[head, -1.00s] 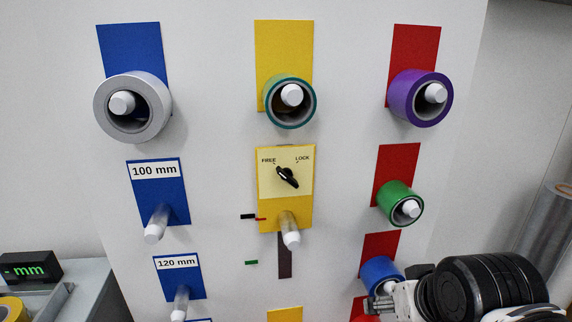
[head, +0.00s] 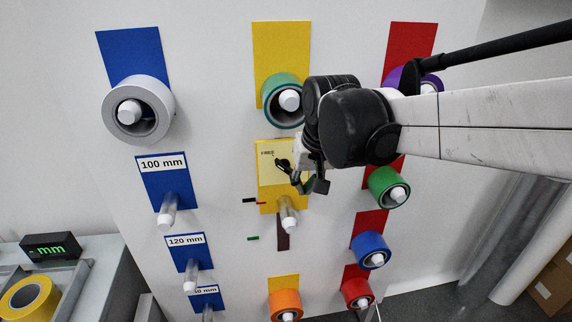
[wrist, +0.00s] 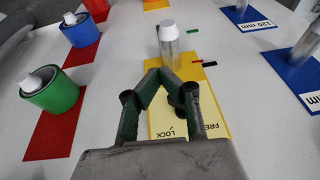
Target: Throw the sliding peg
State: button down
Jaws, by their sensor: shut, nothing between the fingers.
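The sliding peg (head: 288,215), pale with a white tip, sticks out of the lower part of the yellow panel (head: 267,178), above a dark slot (head: 283,238). It also shows in the wrist view (wrist: 168,45), just beyond my fingertips. The black FREE/LOCK knob (head: 283,164) is on the panel above the peg, and is partly covered by my gripper. The LOCK label is hidden in the head view. My gripper (head: 306,186) is shut and empty, in front of the panel beside the knob; its fingers show in the wrist view (wrist: 158,77). Contact with the knob cannot be told.
Other pegs carry rolls around the panel: grey (head: 153,88), teal (head: 269,112), green (head: 382,178), blue (head: 362,240), orange (head: 275,300) and red (head: 350,285). Bare pegs stick out at the 100 mm (head: 168,212) and 120 mm (head: 191,274) labels.

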aim_at(289, 210)
jog(key=x, duration=0.3)
jog(key=a+x, duration=0.1)
jog(key=x, duration=0.3)
jog(key=w+p+x, duration=0.1)
jog(key=x, duration=0.2)
jog(key=shift+a+r, duration=0.15)
jog(key=shift+a, duration=0.3)
notch_tip(289, 210, down, 17)
jog(key=b, duration=1.3)
jog(key=shift+r, duration=0.1)
